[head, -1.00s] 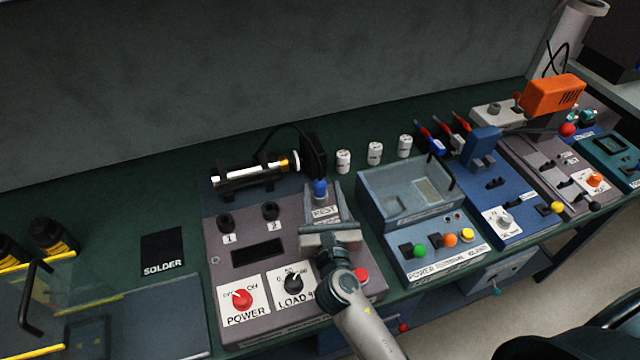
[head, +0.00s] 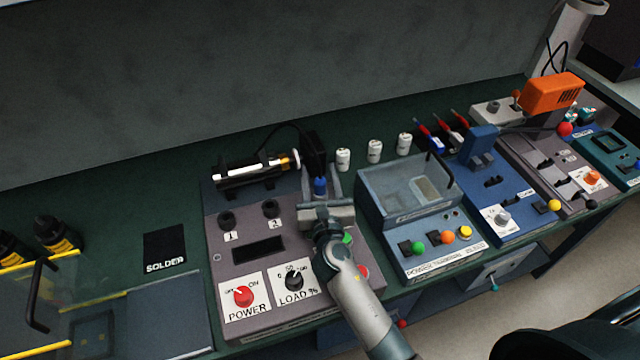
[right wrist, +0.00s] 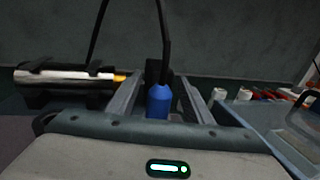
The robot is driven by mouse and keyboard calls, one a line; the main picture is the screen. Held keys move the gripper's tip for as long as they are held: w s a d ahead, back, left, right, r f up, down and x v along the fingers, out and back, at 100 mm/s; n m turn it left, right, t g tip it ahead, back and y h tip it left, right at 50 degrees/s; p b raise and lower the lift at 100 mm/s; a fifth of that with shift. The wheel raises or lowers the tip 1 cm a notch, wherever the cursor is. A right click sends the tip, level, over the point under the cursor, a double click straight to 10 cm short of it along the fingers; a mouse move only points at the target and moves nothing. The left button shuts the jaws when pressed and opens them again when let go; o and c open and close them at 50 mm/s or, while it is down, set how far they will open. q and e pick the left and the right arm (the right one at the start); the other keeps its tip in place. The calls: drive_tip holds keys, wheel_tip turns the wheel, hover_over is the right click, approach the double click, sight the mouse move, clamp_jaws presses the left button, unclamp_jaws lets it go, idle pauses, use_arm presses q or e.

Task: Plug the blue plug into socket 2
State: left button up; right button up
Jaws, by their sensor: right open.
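The blue plug (head: 320,185) stands upright at the back right of the grey test panel, with a black cable rising from it. It also shows in the right wrist view (right wrist: 158,101). Socket 2 (head: 271,208) is a black round socket left of the plug, above the label 2. Socket 1 (head: 227,219) is further left. My right gripper (head: 320,187) is open, with its two fingers on either side of the blue plug and a gap visible on each side in the wrist view. My left gripper is not in view.
A black and silver tube (head: 255,171) lies behind the sockets. A red power knob (head: 243,296) and a black load knob (head: 294,280) sit at the panel's front. A blue-grey bin (head: 405,190) stands close on the right. Several white cylinders (head: 374,151) stand behind it.

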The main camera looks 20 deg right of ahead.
drive_tip(key=shift+w+d, duration=0.2)
drive_tip(key=shift+w, duration=0.75)
drive_tip(key=c, duration=1.1)
